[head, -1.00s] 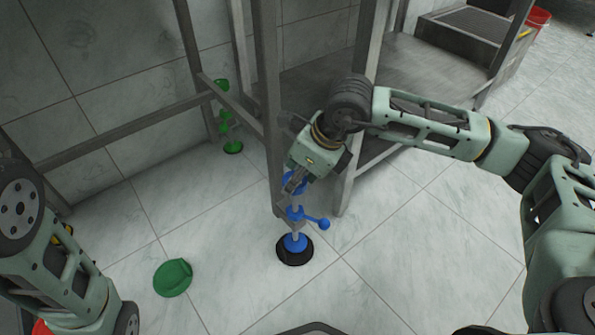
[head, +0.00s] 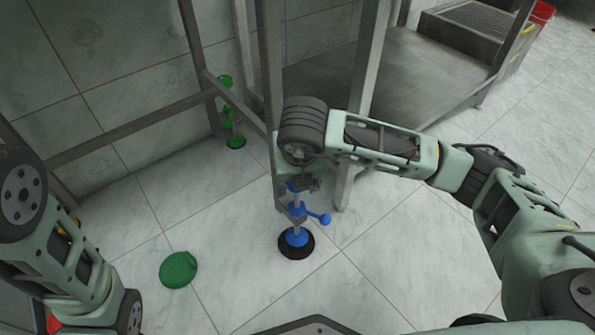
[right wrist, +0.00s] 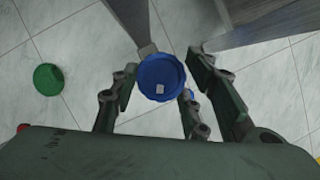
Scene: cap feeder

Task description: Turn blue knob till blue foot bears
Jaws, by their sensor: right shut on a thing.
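The blue knob (right wrist: 161,77) is a round ridged cap with a small pale square on top. In the head view my right gripper (head: 299,181) hides most of the knob at the table leg. Below it are a blue collar with a ball-ended lever (head: 323,218) and the blue foot (head: 296,237). The foot stands over a black round pad (head: 297,252); I cannot tell whether it bears on it. My left arm shows at the left, its gripper out of view.
A grey metal frame (head: 130,125) with legs and crossbars stands around the knob. A green foot assembly (head: 229,116) is on the farther leg. A green cap (head: 178,270) lies on the tiled floor. A red bucket (head: 542,12) is at the back right.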

